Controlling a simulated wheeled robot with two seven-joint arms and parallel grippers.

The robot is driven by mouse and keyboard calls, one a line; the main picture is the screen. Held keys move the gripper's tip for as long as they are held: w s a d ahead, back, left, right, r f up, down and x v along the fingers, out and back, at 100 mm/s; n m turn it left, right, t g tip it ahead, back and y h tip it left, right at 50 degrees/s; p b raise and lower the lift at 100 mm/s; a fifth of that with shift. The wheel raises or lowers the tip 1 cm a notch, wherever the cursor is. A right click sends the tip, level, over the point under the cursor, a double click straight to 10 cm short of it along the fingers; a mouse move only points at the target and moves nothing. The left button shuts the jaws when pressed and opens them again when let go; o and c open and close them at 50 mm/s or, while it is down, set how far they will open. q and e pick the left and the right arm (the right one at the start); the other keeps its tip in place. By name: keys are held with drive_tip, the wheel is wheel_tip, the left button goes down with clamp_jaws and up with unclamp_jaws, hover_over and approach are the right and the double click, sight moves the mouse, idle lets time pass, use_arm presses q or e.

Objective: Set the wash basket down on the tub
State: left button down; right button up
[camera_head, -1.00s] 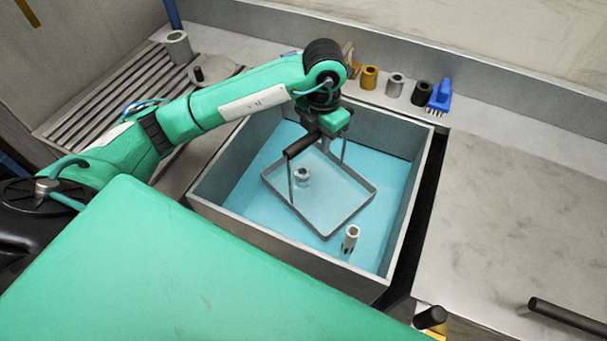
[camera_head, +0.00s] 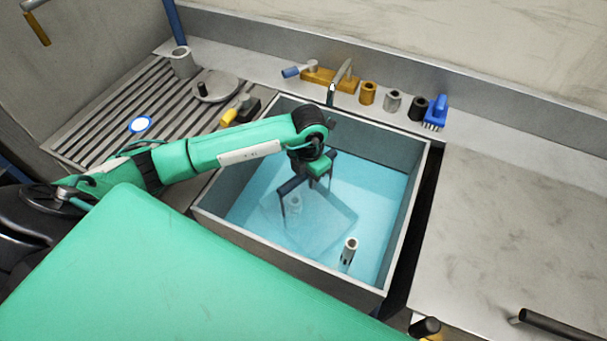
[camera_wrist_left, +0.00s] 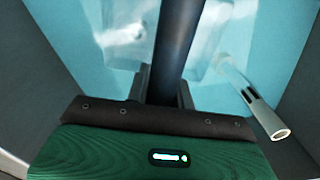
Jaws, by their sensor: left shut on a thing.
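The wash basket (camera_head: 318,222) is a shallow square tray with a tall dark handle (camera_head: 290,187). Its tray lies under the blue water in the tub (camera_head: 290,265), and the upper handle stands above the surface. A small ring-shaped part (camera_head: 295,202) shows faintly in the basket. My left gripper (camera_head: 314,178) is over the tub, shut on the handle bar. In the left wrist view the bar (camera_wrist_left: 175,45) runs between the fingers (camera_wrist_left: 163,90), with the blurred tray below. Whether the tray touches the tub floor I cannot tell. My right gripper is not in view.
A pale slotted pipe (camera_head: 348,251) stands in the tub near the front right. A tap (camera_head: 340,78), several cylinders and a blue brush (camera_head: 437,112) line the back ledge. A ribbed drainboard (camera_head: 100,118) is left; the counter (camera_head: 510,200) at right is mostly clear.

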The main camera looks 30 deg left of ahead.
use_arm(q)
drive_tip(key=shift+a+f+p, duration=0.5)
drive_tip(key=shift+a+f, duration=0.05)
drive_tip(key=shift+a, duration=0.1)
drive_tip(key=c, duration=1.2)
unclamp_jaws()
drive_tip(key=shift+s, duration=0.1)
drive_tip(key=shift+r, duration=0.1)
wheel_tip(320, 180, up, 12)
drive_tip(key=b, duration=0.3)
